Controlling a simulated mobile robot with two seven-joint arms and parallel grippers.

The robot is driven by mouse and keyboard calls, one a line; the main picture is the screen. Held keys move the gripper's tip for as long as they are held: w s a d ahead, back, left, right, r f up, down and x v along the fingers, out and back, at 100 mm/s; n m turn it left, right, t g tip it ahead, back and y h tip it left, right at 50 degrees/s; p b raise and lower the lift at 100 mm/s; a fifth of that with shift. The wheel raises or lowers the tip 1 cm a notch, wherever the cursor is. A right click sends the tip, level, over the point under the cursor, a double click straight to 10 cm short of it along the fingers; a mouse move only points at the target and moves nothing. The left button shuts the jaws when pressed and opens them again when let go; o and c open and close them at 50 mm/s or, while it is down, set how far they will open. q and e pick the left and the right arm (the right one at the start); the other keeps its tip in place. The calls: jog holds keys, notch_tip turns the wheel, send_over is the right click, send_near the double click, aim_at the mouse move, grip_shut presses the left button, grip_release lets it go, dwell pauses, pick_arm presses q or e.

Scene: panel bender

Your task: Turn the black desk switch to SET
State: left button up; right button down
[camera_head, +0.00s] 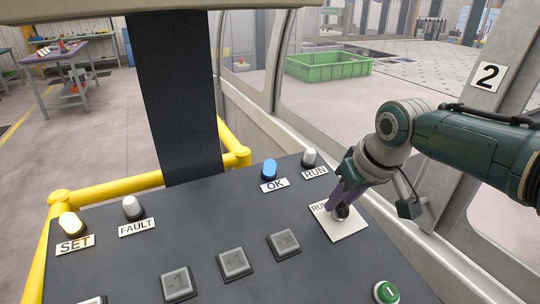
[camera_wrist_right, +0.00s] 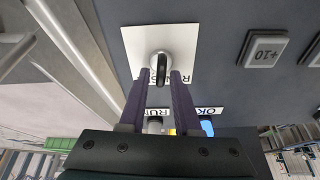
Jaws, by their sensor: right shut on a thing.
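The black desk switch (camera_head: 342,212) sits on a white label plate (camera_head: 352,228) at the right of the dark desk. In the right wrist view the switch (camera_wrist_right: 161,66) has a dark grip bar on a pale round base, on the plate (camera_wrist_right: 135,42). My right gripper (camera_head: 340,200) reaches down to it from the arm at the right. Its two purple fingers (camera_wrist_right: 161,76) are shut on the switch, one on each side. The plate's lettering is partly covered, so I cannot read which position the switch points to. My left gripper is not in view.
The desk carries a glowing SET lamp (camera_head: 70,224), a pale FAULT lamp (camera_head: 133,207), a blue OK lamp (camera_head: 269,169) and a pale RUN lamp (camera_head: 309,157). Several grey square buttons (camera_head: 233,262) and a green button (camera_head: 386,292) are nearby. A yellow rail (camera_head: 110,188) and dark post (camera_head: 175,90) stand behind.

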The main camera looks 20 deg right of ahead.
jog(key=m+p, duration=0.1)
jog(key=m, duration=0.3)
jog(key=shift+d+h, duration=0.1)
jog(key=shift+h, duration=0.2)
jog(key=shift+m, duration=0.3)
jog(key=c, duration=0.9)
grip_release()
jog(key=shift+s+r, duration=0.1)
